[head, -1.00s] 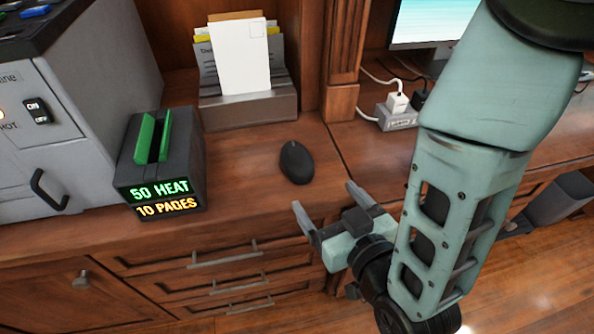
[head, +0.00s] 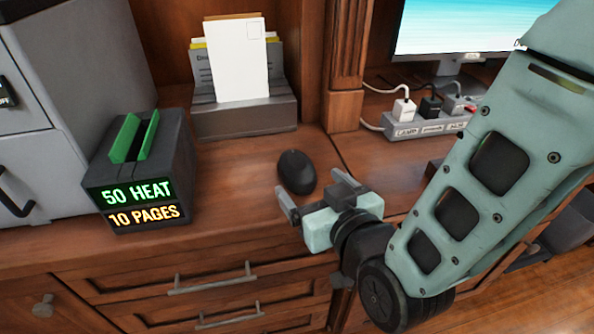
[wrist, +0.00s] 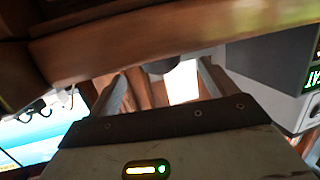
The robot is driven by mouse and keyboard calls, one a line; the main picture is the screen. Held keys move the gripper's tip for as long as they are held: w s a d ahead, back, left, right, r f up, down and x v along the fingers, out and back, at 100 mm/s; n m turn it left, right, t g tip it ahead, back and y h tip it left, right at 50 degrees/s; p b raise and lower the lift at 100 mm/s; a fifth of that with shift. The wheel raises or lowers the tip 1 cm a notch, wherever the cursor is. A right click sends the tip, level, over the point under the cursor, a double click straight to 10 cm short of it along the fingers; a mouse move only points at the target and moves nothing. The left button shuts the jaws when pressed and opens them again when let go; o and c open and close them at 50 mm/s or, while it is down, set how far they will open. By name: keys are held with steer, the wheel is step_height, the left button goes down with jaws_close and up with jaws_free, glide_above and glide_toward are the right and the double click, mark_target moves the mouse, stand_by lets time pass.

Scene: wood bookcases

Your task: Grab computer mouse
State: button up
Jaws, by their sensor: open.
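A black computer mouse (head: 297,172) lies on the brown wooden desk (head: 235,185), in front of the letter holder. My gripper (head: 308,190) is open, with its two grey fingers apart, just in front of and slightly right of the mouse in the head view. The fingers hold nothing, and I cannot tell if either touches the mouse. In the wrist view, the open fingers (wrist: 160,80) point toward the desk edge, and a dark rounded shape, likely the mouse, shows partly between them.
A black device with "50 HEAT" and "10 PAGES" displays (head: 145,170) stands left. A letter holder (head: 245,115) with envelopes is behind. A power strip (head: 425,128) with plugs and a monitor (head: 460,30) are right. Drawers with metal handles (head: 215,278) are below the desk edge.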

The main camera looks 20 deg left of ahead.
mark_target(300, 173)
steer(key=x, duration=0.5)
steer(key=shift+w+a+f, duration=0.1)
steer(key=shift+w+a, duration=0.1)
steer(key=shift+w, duration=0.05)
steer(key=c, duration=1.1)
